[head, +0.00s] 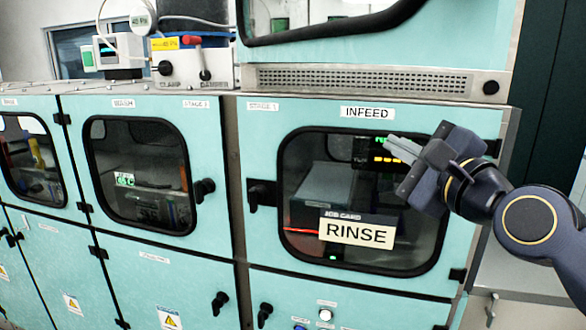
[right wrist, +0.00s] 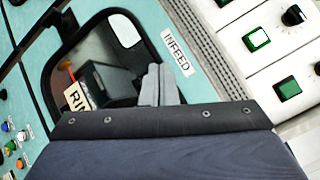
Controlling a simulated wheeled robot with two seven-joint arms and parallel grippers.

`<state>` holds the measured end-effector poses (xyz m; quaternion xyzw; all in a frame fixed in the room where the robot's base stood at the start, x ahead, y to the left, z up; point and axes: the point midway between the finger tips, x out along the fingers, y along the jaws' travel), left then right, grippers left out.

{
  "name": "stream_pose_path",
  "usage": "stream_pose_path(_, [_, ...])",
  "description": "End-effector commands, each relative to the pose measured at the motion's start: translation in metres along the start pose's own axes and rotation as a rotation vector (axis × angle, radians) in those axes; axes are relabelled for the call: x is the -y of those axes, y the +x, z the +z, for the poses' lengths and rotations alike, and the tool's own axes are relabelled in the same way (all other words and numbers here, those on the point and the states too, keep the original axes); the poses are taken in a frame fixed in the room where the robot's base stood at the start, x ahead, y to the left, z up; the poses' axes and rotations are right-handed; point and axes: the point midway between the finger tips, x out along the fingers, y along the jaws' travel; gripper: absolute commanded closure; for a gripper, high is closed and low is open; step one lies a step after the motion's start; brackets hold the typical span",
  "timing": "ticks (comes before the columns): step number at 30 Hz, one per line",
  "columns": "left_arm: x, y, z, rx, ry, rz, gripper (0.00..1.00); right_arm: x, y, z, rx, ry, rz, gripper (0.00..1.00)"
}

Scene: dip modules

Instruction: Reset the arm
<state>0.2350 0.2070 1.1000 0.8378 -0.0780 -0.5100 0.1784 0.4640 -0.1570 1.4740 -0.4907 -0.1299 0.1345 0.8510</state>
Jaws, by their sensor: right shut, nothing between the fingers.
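My right gripper (head: 392,146) is in front of the upper right of the infeed door's window (head: 300,160) in the head view. Its grey fingers are together with nothing between them. In the right wrist view the closed fingers (right wrist: 159,85) overlap the window near the INFEED label (right wrist: 176,52). My right arm (head: 530,215) comes in from the right edge. I cannot tell if the fingers touch the glass. My left gripper is not in view.
A row of teal machine cabinets fills the view. The infeed door has a black handle (head: 253,195) at its left and a RINSE card (head: 357,233) on its window. Buttons (head: 325,315) sit below. A lever box (head: 185,62) stands on top at the left.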

Motion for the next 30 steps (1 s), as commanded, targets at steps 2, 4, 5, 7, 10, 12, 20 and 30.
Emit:
stream_pose_path(2, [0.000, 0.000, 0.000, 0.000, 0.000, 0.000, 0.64, -0.036, -0.021, -0.026, -0.055, -0.193, 0.113, 1.00])
stream_pose_path(4, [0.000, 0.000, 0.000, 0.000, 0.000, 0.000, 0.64, -0.074, -0.045, -0.050, -0.086, -0.384, 0.243, 1.00])
stream_pose_path(5, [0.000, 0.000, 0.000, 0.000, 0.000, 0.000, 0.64, -0.091, -0.057, -0.061, -0.093, -0.468, 0.303, 1.00])
stream_pose_path(7, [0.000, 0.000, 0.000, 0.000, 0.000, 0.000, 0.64, -0.131, -0.086, -0.083, -0.086, -0.646, 0.447, 1.00])
stream_pose_path(10, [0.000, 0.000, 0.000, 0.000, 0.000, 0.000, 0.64, -0.186, -0.132, -0.109, -0.028, -0.869, 0.651, 1.00])
stream_pose_path(12, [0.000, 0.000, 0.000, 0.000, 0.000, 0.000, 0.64, -0.223, -0.165, -0.123, 0.042, -0.997, 0.781, 1.00])
stream_pose_path(20, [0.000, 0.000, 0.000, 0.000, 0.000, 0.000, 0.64, -0.312, -0.251, -0.139, 0.344, -1.260, 1.062, 1.00])
stream_pose_path(30, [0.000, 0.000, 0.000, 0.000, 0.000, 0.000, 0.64, -0.326, -0.265, -0.139, 0.414, -1.300, 1.098, 1.00])
